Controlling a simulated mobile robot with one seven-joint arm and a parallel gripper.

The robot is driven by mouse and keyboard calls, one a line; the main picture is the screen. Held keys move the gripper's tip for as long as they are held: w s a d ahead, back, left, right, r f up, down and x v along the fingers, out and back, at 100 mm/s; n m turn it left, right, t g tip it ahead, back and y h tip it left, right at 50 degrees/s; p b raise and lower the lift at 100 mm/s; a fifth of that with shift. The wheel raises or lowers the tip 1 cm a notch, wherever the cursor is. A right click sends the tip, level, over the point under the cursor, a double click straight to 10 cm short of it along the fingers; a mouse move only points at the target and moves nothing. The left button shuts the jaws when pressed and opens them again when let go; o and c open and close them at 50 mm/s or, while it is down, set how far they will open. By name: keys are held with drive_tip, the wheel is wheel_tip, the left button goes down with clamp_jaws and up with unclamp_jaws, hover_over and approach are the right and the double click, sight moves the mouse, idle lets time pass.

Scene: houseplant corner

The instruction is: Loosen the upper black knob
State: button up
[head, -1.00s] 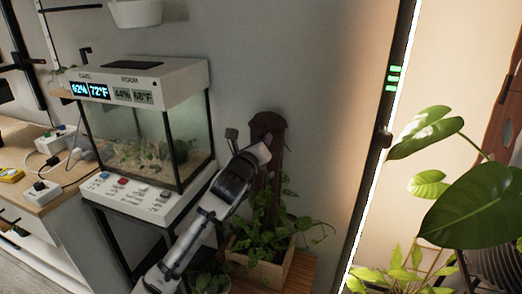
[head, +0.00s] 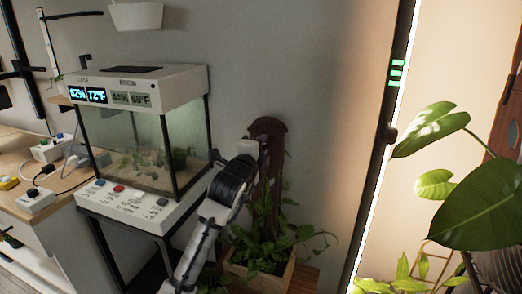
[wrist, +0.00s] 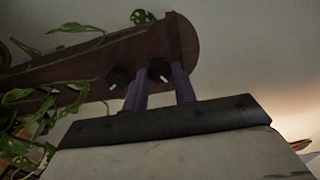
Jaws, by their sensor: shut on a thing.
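A dark brown upright board (head: 268,127) with a rounded top stands in a wooden planter against the wall. In the wrist view the board (wrist: 182,38) lies sideways, its rounded end at the right. Two black knobs show on it. The upper black knob (wrist: 159,69) is nearer the rounded end, and the lower black knob (wrist: 118,77) is just outside the left finger. My gripper (wrist: 160,77) is shut on the upper knob, one finger on each side. In the head view my gripper (head: 262,146) is at the upper board, and the knobs are hidden.
Green vines (head: 260,245) grow from the wooden planter (head: 248,275) and around the board. A glass terrarium (head: 140,140) stands left of my arm, close to it. A large-leaved plant (head: 480,205) is at the right, beyond a lit vertical frame.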

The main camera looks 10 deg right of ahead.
drive_tip(key=n+p, duration=0.2)
drive_tip(key=n, duration=0.9)
drive_tip(key=shift+n, duration=0.4)
idle(0.3)
drive_tip(key=o, duration=1)
drive_tip(key=b+v, duration=0.2)
drive_tip(key=v, duration=1.2)
drive_tip(key=shift+b, duration=0.4)
